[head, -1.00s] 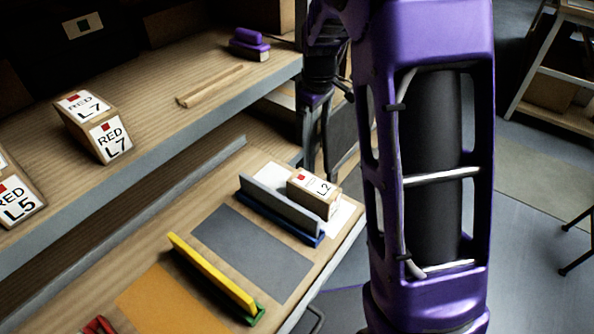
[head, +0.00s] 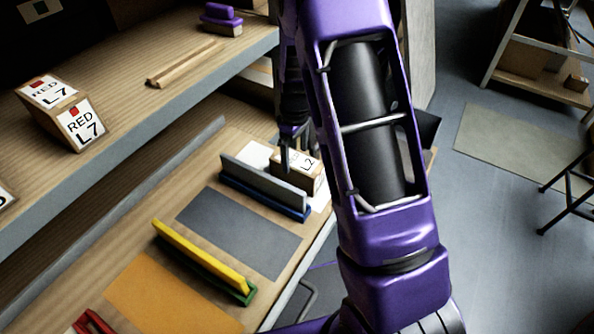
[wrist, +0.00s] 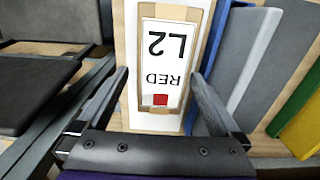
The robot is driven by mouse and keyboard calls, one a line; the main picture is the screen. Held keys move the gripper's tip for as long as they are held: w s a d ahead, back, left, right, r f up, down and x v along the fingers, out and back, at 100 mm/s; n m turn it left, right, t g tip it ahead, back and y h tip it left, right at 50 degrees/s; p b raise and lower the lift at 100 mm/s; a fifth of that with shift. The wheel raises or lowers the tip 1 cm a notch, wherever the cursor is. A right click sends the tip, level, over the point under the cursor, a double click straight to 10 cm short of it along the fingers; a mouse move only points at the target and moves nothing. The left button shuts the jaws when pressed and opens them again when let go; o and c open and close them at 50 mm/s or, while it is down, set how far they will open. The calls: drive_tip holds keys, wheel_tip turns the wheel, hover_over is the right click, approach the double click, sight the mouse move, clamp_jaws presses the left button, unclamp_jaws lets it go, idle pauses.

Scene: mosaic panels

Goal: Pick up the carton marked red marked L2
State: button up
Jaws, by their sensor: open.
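The carton marked RED L2 (head: 312,184) sits on a white patch at the end of the lower bench, right behind a grey divider with a blue base. In the wrist view the carton (wrist: 165,121) shows its white label with a red square, upside down. My gripper (head: 291,162) is over the carton in the head view, with my fingers partly covering its top. In the wrist view my open gripper (wrist: 160,98) has one finger on each side of the carton, with a visible gap on the left. I cannot tell whether the right finger touches it.
The grey divider (head: 262,184) stands close beside the carton. A yellow divider with a green base (head: 203,258) stands nearer on the bench.

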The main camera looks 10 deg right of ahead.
drive_tip(key=f, duration=0.3)
drive_tip(key=s+f, duration=0.1)
drive_tip(key=f, duration=0.1)
drive_tip(key=shift+d+b, duration=0.15)
drive_tip(key=shift+b, duration=0.15)
drive_tip(key=shift+c, duration=0.2)
drive_tip(key=shift+w, duration=0.1)
clamp_jaws()
